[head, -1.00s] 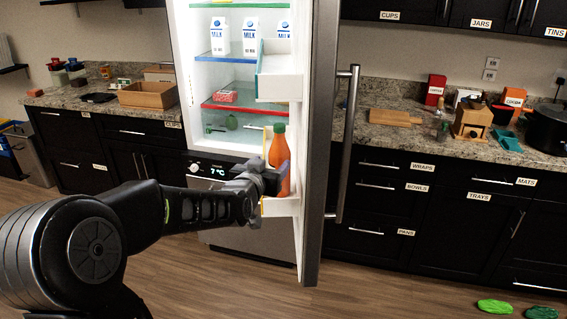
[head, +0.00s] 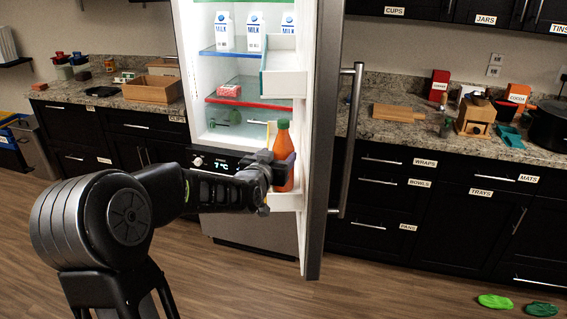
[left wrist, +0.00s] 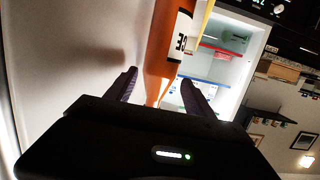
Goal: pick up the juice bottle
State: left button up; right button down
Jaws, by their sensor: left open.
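The juice bottle (head: 283,155) is orange with a green cap and stands upright in the lower door shelf of the open fridge. My left gripper (head: 272,170) is at the bottle in the head view and hides part of its left side. In the left wrist view the orange bottle (left wrist: 162,58) lies between the two dark fingertips of the open left gripper (left wrist: 158,88). A gap shows beside the left finger; I cannot tell whether the right finger touches. The bottle's base is hidden in the head view. My right gripper is not in view.
The fridge door (head: 322,140) stands open to the right of the bottle, with a long vertical handle (head: 350,140). The lower door shelf (head: 287,201) has a low front wall. Milk cartons (head: 255,32) stand on the top shelf. A small red pack (head: 229,90) lies below them.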

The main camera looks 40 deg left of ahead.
aim_at(282, 151)
pick_arm(q)
jog(key=p+x, duration=0.1)
jog(key=x, duration=0.2)
jog(key=shift+w+a+p, duration=0.1)
jog(key=shift+w+p, duration=0.2)
jog(key=shift+p, duration=0.1)
jog(key=shift+w+a+f, duration=0.1)
jog(key=shift+w+a, duration=0.05)
jog(key=shift+w, duration=0.25)
jog(key=shift+c, duration=0.2)
grip_shut()
dwell(0.5)
